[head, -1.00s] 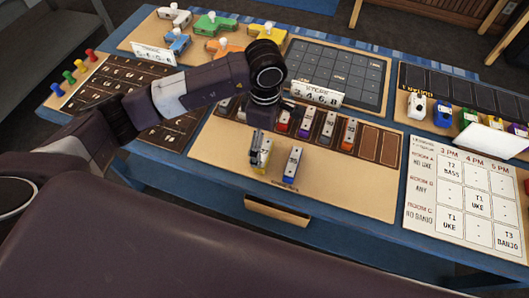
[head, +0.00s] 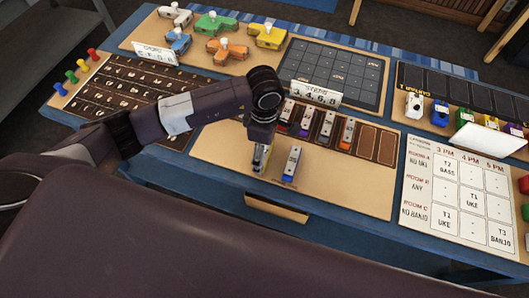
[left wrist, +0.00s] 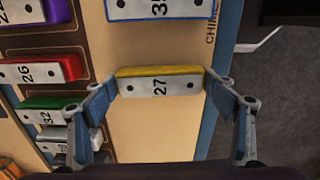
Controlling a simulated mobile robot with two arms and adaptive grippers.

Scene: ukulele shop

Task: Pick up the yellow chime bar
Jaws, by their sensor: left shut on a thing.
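The yellow chime bar, numbered 27, lies on the tan board near its front edge, and only a little of it shows in the head view (head: 259,166). In the left wrist view the yellow chime bar (left wrist: 160,83) spans the space between the two fingers. My left gripper (left wrist: 161,94) is shut on the bar's two ends. In the head view my left gripper (head: 261,150) points down over the bar and partly hides it. No gap between bar and board is clear. My right gripper is not in view.
A blue chime bar (head: 291,164) lies just right of the yellow one. Behind stands a rack (head: 367,142) with several coloured bars and empty slots at its right. The board (head: 345,185) is clear to the right. A schedule sheet (head: 456,200) lies farther right.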

